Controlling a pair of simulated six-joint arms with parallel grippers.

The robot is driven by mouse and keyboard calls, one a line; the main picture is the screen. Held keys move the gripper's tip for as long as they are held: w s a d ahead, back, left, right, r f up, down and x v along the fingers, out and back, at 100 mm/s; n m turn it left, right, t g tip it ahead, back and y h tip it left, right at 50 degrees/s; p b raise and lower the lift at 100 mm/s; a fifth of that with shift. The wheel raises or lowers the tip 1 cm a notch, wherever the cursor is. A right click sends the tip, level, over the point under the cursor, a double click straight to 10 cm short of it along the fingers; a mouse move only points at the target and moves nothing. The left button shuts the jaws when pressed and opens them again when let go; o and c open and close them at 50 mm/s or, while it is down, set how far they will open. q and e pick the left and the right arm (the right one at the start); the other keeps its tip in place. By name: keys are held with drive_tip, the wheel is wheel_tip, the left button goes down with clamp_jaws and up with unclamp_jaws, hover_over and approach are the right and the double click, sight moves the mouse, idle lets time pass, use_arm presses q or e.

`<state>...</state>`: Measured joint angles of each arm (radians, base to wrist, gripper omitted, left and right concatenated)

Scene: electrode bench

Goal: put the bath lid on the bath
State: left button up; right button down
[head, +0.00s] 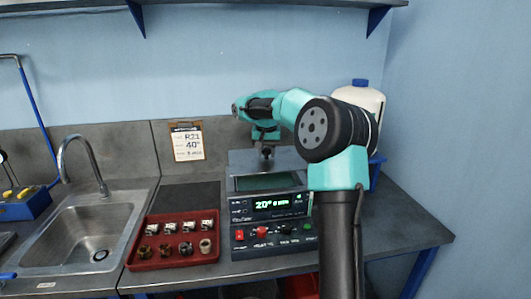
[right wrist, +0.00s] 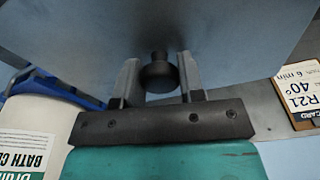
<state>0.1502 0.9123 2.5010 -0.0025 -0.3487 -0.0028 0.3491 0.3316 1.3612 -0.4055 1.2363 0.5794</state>
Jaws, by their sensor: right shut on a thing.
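The bath (head: 268,206) is a dark box with a green lit display on its front. Its dark greenish opening (head: 262,184) shows at the top. The bath lid (head: 242,158) is a flat grey plate behind and above the opening, which stays visible in front of it. My right gripper (head: 267,152) is shut on the lid's black knob (right wrist: 158,74). In the right wrist view the knob sits between the two fingers and the lid (right wrist: 230,35) spreads out beyond them. I cannot tell whether the lid touches the bath. My left gripper is not in view.
A red tray (head: 172,262) with several small parts stands left of the bath, beside a steel sink (head: 92,235). A white jug (head: 362,97) with a blue cap stands at the right. A card (head: 186,143) hangs on the back wall. The right bench end (head: 410,235) is clear.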

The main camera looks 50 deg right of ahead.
sight(266, 159)
drive_tip(key=shift+f, duration=2.85)
drive_tip(key=shift+f, duration=0.6)
drive_tip(key=shift+c, duration=0.8)
unclamp_jaws()
drive_tip(key=shift+r, duration=3.5)
drive_tip(key=shift+a, duration=0.1)
